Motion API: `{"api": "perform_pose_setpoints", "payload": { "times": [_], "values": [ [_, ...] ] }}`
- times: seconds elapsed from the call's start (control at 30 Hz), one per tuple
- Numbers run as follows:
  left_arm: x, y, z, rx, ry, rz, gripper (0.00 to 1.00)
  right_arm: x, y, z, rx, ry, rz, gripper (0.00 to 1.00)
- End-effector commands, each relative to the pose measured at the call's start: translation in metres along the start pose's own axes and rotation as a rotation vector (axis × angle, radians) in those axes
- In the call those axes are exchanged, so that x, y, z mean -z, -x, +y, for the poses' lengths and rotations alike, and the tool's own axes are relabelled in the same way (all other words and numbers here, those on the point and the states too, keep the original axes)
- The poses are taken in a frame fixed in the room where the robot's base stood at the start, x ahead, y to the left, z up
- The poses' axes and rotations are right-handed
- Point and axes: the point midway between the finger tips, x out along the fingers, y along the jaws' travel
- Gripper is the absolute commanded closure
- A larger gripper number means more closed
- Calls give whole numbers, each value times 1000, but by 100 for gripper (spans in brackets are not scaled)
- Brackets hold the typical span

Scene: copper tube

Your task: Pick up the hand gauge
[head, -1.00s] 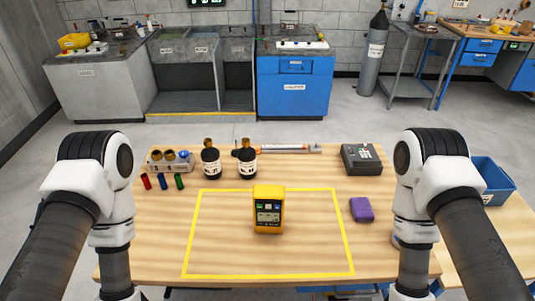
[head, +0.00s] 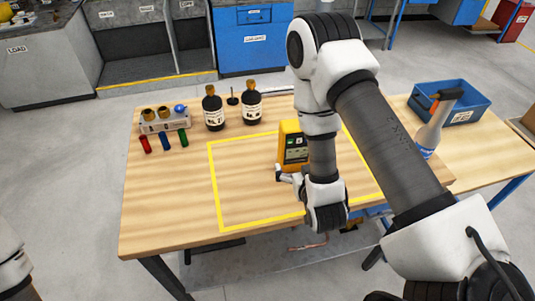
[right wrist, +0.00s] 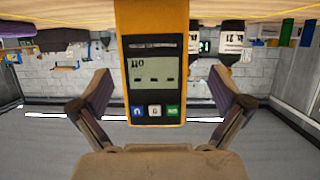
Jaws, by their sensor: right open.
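The hand gauge (head: 290,139) is a yellow-orange device with a dark face, a screen and small buttons. It stands on the wooden table inside the yellow outline, its right side hidden by my right arm in the head view. My right gripper (head: 287,174) is low, just in front of the gauge. In the right wrist view, the open right gripper (right wrist: 160,88) has one finger on each side of the gauge (right wrist: 155,50), with gaps on both sides. My left gripper is out of view; only a bit of my left arm shows at the left edge.
Two dark bottles (head: 214,112) stand behind the outline. A rack (head: 166,122) and red, blue and green tubes (head: 164,141) are at the back left. A spray bottle (head: 428,138) and blue bin (head: 466,110) are at the right. The table's front left is clear.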

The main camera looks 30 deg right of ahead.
Motion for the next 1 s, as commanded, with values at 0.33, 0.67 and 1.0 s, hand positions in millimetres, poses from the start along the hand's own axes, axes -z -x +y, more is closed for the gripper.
{"api": "perform_pose_setpoints", "payload": {
  "times": [0.33, 0.67, 1.0],
  "values": [
    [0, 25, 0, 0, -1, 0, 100, 7, -45, -2, 0, -1, 3, 0],
    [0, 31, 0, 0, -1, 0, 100, 2, -78, -2, 0, -1, 0, 0],
    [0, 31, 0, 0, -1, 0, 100, 2, -77, -3, 0, -1, 0, 96]
  ]
}}
